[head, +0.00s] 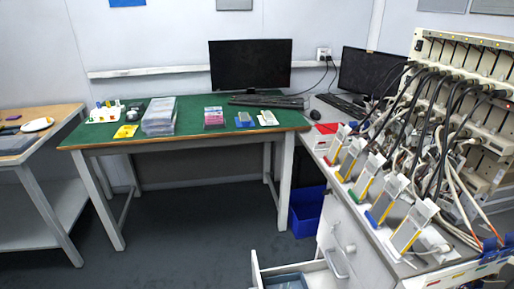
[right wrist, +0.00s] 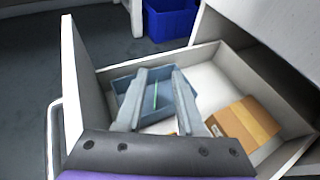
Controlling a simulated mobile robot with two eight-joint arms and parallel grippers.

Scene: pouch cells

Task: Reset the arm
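My right gripper (right wrist: 159,76) shows in the right wrist view. Its two grey fingers are apart with nothing between their tips. It hangs over an open white drawer (right wrist: 222,66), which also shows at the bottom of the head view (head: 257,272). In the drawer, beyond the fingers, sits a blue-grey tray (right wrist: 123,84) with a thin green strip (right wrist: 155,95) in it. A brown cardboard box (right wrist: 243,124) lies to its right. My right gripper is not visible in the head view, and my left gripper shows in neither view.
Pouch cells in clip holders (head: 410,226) line the right bench below a cabled tester rack (head: 470,60). A green table (head: 190,128) with a monitor (head: 250,66) stands at the back. A blue bin (head: 306,212) is on the floor. The middle floor is clear.

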